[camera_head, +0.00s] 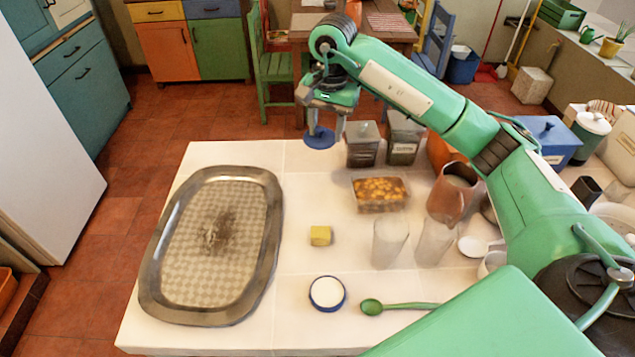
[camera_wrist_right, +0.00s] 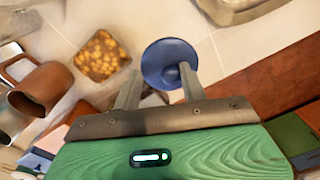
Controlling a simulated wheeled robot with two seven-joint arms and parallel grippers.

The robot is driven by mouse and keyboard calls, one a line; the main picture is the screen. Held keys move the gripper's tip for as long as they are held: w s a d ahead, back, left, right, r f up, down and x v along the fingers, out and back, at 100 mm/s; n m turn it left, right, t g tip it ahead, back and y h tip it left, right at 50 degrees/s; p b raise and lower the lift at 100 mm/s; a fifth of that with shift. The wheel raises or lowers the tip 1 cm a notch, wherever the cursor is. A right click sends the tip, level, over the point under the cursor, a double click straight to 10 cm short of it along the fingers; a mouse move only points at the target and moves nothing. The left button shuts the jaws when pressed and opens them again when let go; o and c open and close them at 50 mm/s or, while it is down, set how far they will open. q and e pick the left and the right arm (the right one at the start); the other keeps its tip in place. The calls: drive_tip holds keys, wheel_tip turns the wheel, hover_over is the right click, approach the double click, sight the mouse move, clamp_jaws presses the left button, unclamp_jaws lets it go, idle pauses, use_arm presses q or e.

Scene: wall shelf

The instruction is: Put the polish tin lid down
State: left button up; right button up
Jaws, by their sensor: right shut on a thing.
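The polish tin lid (camera_head: 319,138) is a blue disc, gripped by my right gripper (camera_head: 323,124) above the far edge of the white counter. In the right wrist view the lid (camera_wrist_right: 163,62) shows at the fingertips of my right gripper (camera_wrist_right: 160,84), which is shut on it. The open polish tin (camera_head: 327,293), blue-rimmed with white contents, stands on the near part of the counter, well apart from the lid. My left gripper is in neither view.
A large metal tray (camera_head: 157,250) fills the counter's left side. Canisters (camera_head: 362,145) and a food dish (camera_head: 381,194) are further back. Bare counter (camera_head: 310,185) lies between tray and dish.

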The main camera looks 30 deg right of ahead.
drive_tip(key=p, duration=0.3)
hover_over(324, 194)
wheel_tip(324, 194, down, 13)
drive_tip(key=shift+d+r, duration=0.15)
drive_tip(key=shift+f+p, duration=0.5)
drive_tip(key=shift+f, duration=1.95)
drive_tip(key=o, duration=0.9)
drive_tip(key=shift+o, duration=0.2)
